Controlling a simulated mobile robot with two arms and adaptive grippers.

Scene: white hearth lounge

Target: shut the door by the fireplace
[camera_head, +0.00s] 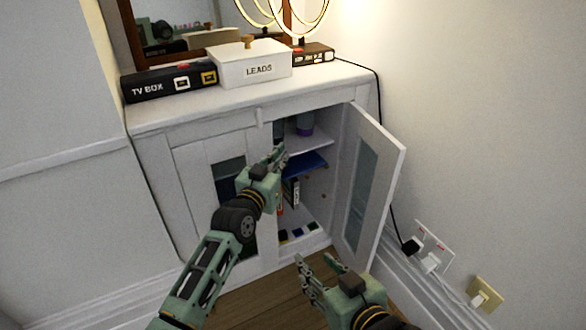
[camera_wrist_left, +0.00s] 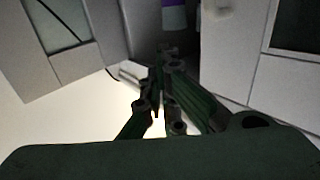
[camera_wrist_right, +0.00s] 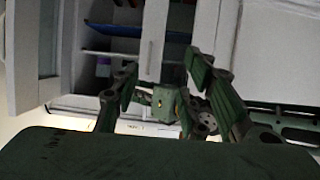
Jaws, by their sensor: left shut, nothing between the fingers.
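The white cabinet door (camera_head: 371,183) with a glass pane stands open on the right side of the white cabinet (camera_head: 160,116). My left gripper (camera_head: 279,156) is shut and empty, in front of the cabinet opening and left of the open door, apart from it in the head view. The left wrist view shows its closed fingers (camera_wrist_left: 160,82), with a glazed door panel (camera_wrist_left: 62,40) at upper left. My right gripper (camera_head: 315,266) is open and empty, low in front of the door's bottom. Its spread fingers show in the right wrist view (camera_wrist_right: 160,85).
The cabinet's left door (camera_head: 190,165) is shut. Shelves inside hold a purple item (camera_head: 306,124), a blue item (camera_head: 306,163) and binders. Wall sockets with plugs (camera_head: 432,262) are right of the door.

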